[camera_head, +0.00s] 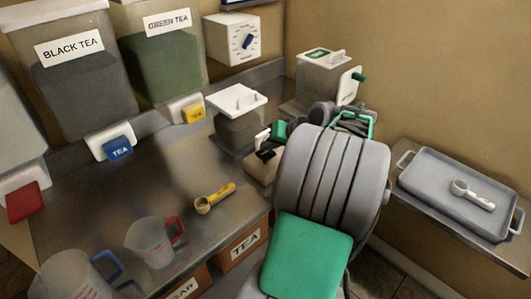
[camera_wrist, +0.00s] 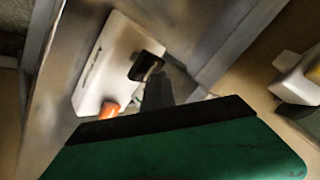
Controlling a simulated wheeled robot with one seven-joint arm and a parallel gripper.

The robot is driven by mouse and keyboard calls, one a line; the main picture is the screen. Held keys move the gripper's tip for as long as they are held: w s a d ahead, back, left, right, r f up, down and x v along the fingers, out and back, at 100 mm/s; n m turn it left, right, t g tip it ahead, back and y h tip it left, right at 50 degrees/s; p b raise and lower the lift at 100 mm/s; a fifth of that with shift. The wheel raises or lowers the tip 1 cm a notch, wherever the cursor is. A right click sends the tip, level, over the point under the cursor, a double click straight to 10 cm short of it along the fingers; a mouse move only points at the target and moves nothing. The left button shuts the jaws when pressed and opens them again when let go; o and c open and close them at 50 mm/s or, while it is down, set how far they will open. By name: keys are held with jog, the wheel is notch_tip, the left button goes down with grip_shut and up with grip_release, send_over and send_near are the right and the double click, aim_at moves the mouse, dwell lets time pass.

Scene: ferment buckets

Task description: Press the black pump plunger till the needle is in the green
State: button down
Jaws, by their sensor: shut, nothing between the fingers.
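The black pump plunger (camera_wrist: 147,66) is a small dark block above a pale dispenser body (camera_wrist: 103,68) in the wrist view. An orange part (camera_wrist: 108,108) shows at the dispenser's near end. In the head view the plunger (camera_head: 265,154) sits on the pale dispenser, left of my arm. My gripper (camera_wrist: 157,92) shows as dark, closed fingers beyond its green housing, with the tips just beside the plunger in the picture. I cannot tell whether they touch. My arm hides part of the dispenser in the head view. I see no gauge needle or green zone clearly.
A white-lidded clear container (camera_head: 240,122) stands behind the dispenser. A yellow scoop (camera_head: 214,198) and measuring jug (camera_head: 153,243) are on the counter. BLACK TEA (camera_head: 85,95) and GREEN TEA (camera_head: 165,65) bins stand behind. A grey tray (camera_head: 455,200) lies at right.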

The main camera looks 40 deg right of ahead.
aim_at(267, 153)
jog(key=shift+f+b, duration=1.05)
jog(key=shift+f, duration=0.65)
dwell(1.0)
jog(key=shift+r, duration=0.1)
jog(key=shift+r+p, duration=1.7)
jog(key=shift+r, duration=0.25)
jog(key=shift+r, duration=0.1)
notch_tip(267, 153, up, 5)
jog(key=p, duration=0.4)
dwell(1.8)
notch_tip(267, 153, up, 4)
jog(key=shift+f+p, duration=0.15)
jog(key=shift+p, duration=0.55)
